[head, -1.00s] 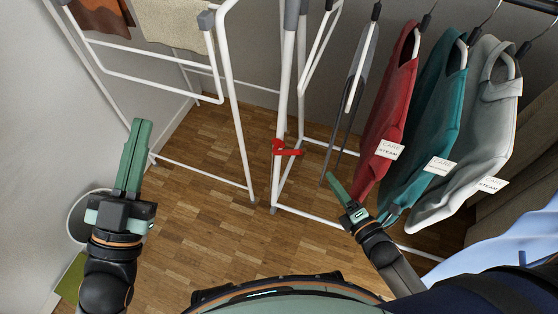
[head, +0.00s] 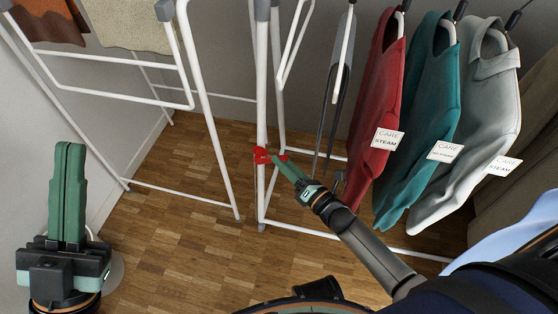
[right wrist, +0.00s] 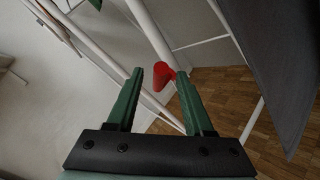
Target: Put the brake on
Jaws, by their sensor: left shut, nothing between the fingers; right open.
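The brake is a small red lever (head: 264,156) on a white upright post of the garment rack (head: 262,90). In the right wrist view the red lever (right wrist: 163,76) shows between and just beyond the open fingertips, closer to the right finger. My right gripper (head: 285,166) is open, its fingertips at the lever in the head view; I cannot tell whether they touch it. The right gripper also shows in the right wrist view (right wrist: 157,75). My left gripper (head: 70,146) is shut and empty, at the far left above the floor.
Red (head: 378,110), teal (head: 422,120) and grey (head: 470,125) garments with care tags hang right of the lever. A dark, narrow hanging item (head: 340,95) is beside the post. A white drying rack (head: 205,110) with cloths stands left. Wooden floor (head: 180,240) is clear between.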

